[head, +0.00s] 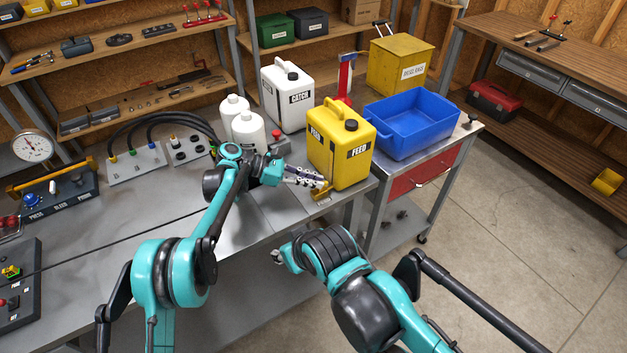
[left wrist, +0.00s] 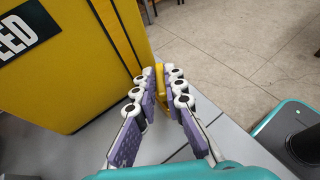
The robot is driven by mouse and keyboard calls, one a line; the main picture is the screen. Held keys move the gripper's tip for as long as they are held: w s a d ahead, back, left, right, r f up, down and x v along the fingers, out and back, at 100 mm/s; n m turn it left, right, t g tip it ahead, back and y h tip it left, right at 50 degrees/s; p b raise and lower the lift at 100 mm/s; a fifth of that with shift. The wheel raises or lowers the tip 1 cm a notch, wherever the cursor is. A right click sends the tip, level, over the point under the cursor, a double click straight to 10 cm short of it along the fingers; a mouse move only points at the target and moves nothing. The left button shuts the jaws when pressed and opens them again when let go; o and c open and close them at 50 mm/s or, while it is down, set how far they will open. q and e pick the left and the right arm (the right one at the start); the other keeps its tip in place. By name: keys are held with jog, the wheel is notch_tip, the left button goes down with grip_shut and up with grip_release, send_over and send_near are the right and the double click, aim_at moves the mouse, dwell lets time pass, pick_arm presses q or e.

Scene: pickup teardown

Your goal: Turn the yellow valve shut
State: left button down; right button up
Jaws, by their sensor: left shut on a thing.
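The yellow valve (head: 321,194) is a small yellow piece at the foot of the yellow FEED jug (head: 341,150), near the bench's front edge. My left gripper (head: 318,183) reaches in from the left and is shut on the valve. In the left wrist view, the valve (left wrist: 160,82) shows as a yellow strip between the fingertips (left wrist: 162,90), in front of the jug (left wrist: 70,60). The fingers hide part of it, so I cannot tell its exact angle. My right gripper (head: 278,257) hangs low in front of the bench, mostly hidden by its own arm.
A white CATCH jug (head: 287,95) and white bottles (head: 248,131) stand behind my left gripper. A blue bin (head: 411,122) sits on a red-drawer cart (head: 418,178) to the right. Hoses (head: 165,116) and control boxes (head: 56,193) lie left.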

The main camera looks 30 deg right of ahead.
pick_arm(q)
jog(key=c, duration=1.6)
grip_release()
jog(key=shift+a, duration=0.1)
